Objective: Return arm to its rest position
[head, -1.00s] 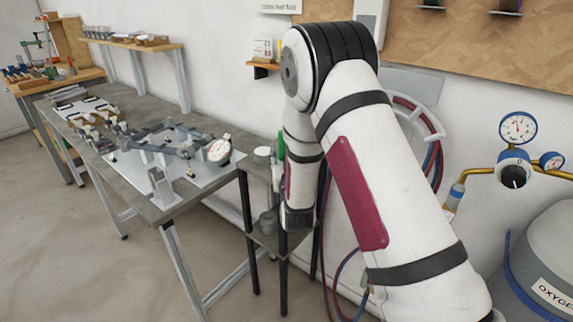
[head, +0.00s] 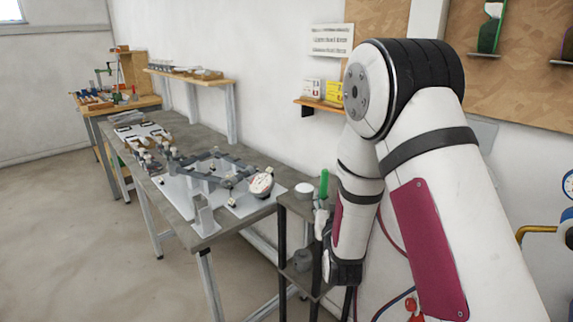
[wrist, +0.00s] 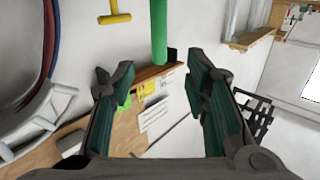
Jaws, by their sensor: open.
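My arm is folded at the right of the head view, its upper links raised and its forearm hanging down beside a small dark stand. My gripper (wrist: 165,95) shows in the wrist view with its two green-padded fingers spread apart and nothing between them. In the head view the fingers are hidden; only the dark wrist end of the arm shows, low beside the stand. A green cylinder (wrist: 159,35) appears beyond the fingers in the wrist view; I cannot tell how far off it is.
A grey workbench (head: 205,228) with a frame jig (head: 213,165) and a round dial (head: 262,184) stands left of my arm. The small dark stand (head: 296,205) is close to the forearm. Open floor lies at the left.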

